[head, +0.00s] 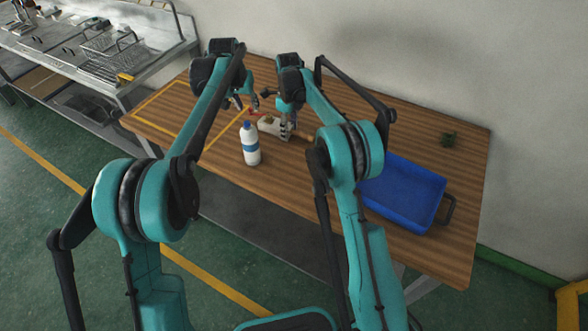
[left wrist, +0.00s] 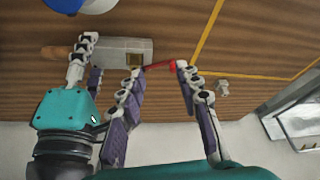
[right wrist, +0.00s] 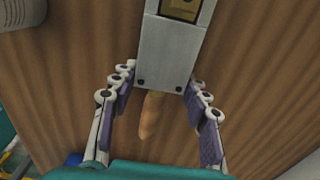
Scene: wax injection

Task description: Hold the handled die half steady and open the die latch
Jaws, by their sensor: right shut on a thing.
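The die (head: 272,126) is a pale grey block lying on the wooden table. Its brown wooden handle (right wrist: 152,115) sticks out of one end, and a red latch (left wrist: 160,66) projects from the other. My right gripper (right wrist: 160,85) is shut on the handled die half, with its fingers on either side of the handle end. My left gripper (left wrist: 159,69) is open at the latch end, its fingertips apart on either side of the red latch. Whether either fingertip touches the latch cannot be told. A square brass-coloured inset (left wrist: 137,59) shows on the die near the latch.
A white bottle with a blue cap and band (head: 250,146) stands just in front of the die. Yellow tape (head: 150,121) marks the left table area.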

